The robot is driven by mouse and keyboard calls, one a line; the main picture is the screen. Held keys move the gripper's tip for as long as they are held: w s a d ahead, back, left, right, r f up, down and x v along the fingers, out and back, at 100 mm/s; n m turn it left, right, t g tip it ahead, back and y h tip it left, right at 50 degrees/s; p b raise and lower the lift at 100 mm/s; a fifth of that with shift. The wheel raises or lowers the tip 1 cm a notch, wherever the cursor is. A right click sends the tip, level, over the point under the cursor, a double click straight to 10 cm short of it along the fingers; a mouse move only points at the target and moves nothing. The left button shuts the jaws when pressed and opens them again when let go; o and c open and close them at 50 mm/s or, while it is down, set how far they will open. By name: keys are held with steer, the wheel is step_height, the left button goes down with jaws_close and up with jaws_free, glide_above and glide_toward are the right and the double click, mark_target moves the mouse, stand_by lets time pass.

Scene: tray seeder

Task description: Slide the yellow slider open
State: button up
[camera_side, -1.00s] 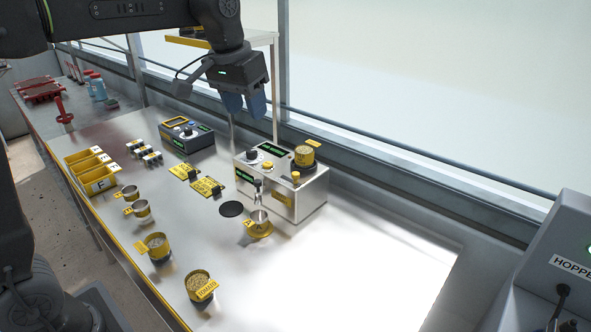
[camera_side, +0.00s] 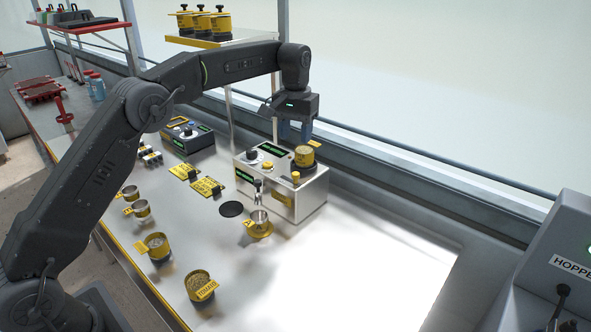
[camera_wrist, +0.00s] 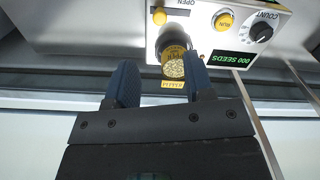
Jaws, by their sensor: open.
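The yellow slider (camera_side: 296,177) is a small yellow knob on top of the white seed counter (camera_side: 312,200), near its right front corner. In the wrist view the slider (camera_wrist: 159,16) sits at one end of a dark slot beside the word OPEN. My gripper (camera_side: 295,135) is open, with blue fingers pointing down, above the back of the counter. In the wrist view my gripper (camera_wrist: 160,68) has its fingers wide apart and empty, with the slider beyond the fingertips and not touched.
A round yellow seed container tagged PEPPER (camera_side: 304,156) stands on the counter between my gripper and the slider. A yellow RUN button (camera_side: 267,166) and dark COUNT knob (camera_side: 251,156) are nearby. The table at right is clear.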

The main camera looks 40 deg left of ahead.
mark_target(295, 173)
step_height(295, 173, down, 11)
steer(key=shift+r, duration=0.15)
steer(key=shift+c, duration=0.3)
jaws_close()
stand_by(0.3)
